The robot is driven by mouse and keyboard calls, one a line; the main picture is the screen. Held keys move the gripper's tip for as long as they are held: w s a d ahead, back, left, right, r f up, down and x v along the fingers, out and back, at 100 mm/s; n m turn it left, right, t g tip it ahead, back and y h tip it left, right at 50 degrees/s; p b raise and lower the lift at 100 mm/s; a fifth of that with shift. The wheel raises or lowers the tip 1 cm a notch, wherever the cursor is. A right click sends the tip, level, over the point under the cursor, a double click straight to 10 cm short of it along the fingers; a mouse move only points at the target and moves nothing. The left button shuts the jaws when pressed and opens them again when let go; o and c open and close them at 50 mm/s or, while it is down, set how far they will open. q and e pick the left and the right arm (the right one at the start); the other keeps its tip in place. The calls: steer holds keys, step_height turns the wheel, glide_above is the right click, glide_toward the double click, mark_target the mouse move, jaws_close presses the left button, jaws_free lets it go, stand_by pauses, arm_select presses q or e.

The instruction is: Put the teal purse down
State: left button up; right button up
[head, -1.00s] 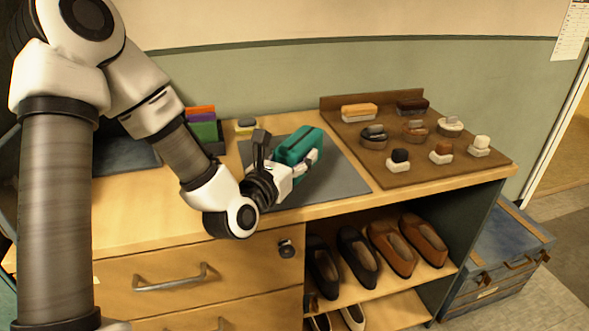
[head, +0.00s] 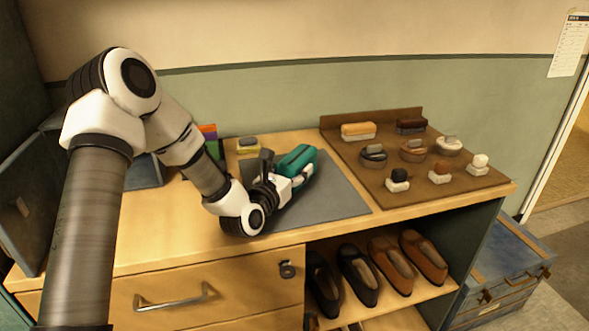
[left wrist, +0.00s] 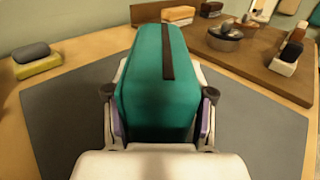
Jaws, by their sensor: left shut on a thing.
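The teal purse (head: 299,163) is a boxy block with a dark strip along its top, seen also in the left wrist view (left wrist: 150,85). My left gripper (head: 290,183) is shut on its near end, with one finger on each side in the left wrist view (left wrist: 160,122). The purse is over the grey mat (head: 338,193) on the wooden counter. Whether its underside touches the mat is hidden. My right gripper is not in view.
A brown board (head: 450,185) with brushes and tins stands right of the mat. A yellow-and-grey sponge (head: 248,145) lies behind the mat, left of the purse. Colourful upright items (head: 210,140) stand behind my left arm. Shoes (head: 358,275) sit on a shelf below. The mat's right part is bare.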

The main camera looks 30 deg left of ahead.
arm_select(q)
steer(key=o, duration=1.4)
steer(key=shift+f, duration=0.15)
steer(key=shift+r, duration=0.2)
steer(key=s, duration=1.1)
steer(key=shift+s+d+p, duration=0.15)
steer(key=shift+d+p, duration=0.15)
steer(key=shift+d, duration=0.05)
steer(key=shift+s+d, duration=0.15)
steer(key=shift+s, duration=0.15)
